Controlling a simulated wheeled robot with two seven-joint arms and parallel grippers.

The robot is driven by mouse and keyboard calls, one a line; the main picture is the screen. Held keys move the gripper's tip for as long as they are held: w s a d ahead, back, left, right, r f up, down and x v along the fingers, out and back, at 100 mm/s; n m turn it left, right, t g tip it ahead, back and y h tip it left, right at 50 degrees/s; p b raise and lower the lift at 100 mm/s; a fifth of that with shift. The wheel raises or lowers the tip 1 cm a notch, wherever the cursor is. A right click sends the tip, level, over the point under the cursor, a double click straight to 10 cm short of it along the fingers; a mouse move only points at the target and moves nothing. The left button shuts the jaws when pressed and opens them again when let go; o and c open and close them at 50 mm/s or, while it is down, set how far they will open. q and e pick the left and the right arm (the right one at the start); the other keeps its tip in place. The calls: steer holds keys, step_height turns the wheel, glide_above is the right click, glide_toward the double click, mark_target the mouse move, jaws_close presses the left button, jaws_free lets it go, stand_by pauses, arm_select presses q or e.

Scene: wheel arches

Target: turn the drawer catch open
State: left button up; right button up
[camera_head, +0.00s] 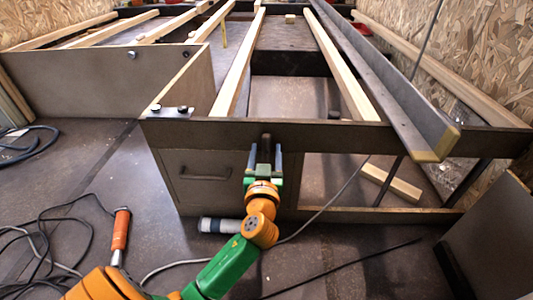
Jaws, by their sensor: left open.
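The drawer front (192,184) is a dark panel with a bar handle (206,175), below the frame's front rail. A small dark upright piece, which looks like the catch (266,141), stands at the rail to the right of the handle. My left gripper (265,154) is open and points away from me, with one finger on each side of the catch's lower part. I cannot tell whether the fingers touch it. The gripper body hides the catch's lower end and part of the drawer's right side. My right gripper is not in view.
Wooden slats (240,65) and a grey metal channel (385,85) run back from the front rail (340,135). A grey cylinder (219,225) lies on the floor below the drawer. An orange-handled tool (121,230) and loose cables (45,235) are at lower left. The frame's right bay is open.

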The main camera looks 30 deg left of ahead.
arm_select(q)
jaws_close()
